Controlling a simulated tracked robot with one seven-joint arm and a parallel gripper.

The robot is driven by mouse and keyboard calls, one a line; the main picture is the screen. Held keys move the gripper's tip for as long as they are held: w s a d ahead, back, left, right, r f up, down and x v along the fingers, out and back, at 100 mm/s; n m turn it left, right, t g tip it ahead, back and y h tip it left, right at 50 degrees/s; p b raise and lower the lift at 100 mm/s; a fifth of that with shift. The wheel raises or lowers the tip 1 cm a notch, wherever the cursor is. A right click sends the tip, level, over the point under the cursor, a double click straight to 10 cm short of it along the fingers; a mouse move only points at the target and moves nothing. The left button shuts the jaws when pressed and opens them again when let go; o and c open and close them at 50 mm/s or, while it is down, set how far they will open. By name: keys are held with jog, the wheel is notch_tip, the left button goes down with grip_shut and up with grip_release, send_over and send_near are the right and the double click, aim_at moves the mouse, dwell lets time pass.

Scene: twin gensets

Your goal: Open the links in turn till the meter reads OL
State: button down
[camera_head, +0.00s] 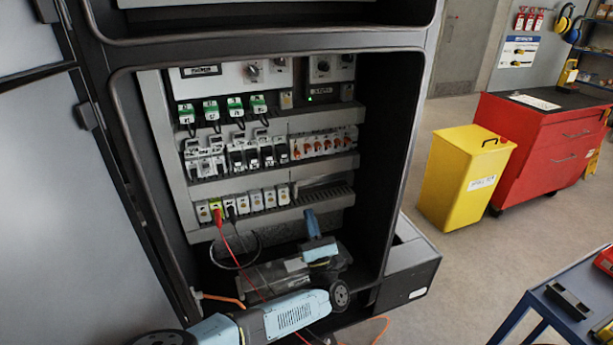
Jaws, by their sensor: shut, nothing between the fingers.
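Inside the open cabinet are rows of small parts. Several green-topped plugs (233,109) with black leads sit in the upper row. A row of orange-marked links (323,144) sits at the middle right, beside black and white modules (258,153). A row of white terminals (256,200) is below. A red lead (225,234) and a black lead are at its left end. My arm reaches in from the bottom. Its blue end, my gripper (311,224), points up below the terminals, apart from the links, shut and empty. Its fingertips are small. I cannot make out a meter display.
The cabinet frame (406,170) bounds the opening. A yellow bin (460,180) and red tool cabinet (535,145) stand at right. A blue cart (540,305) is at lower right. The floor between is clear.

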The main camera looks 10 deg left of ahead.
aim_at(297, 155)
jog(key=x, duration=0.7)
jog(key=d+r+x, duration=0.1)
jog(key=x, duration=0.3)
jog(key=shift+s+a+r, duration=0.15)
jog(key=shift+s+r, duration=0.05)
jog(key=shift+r, duration=0.9)
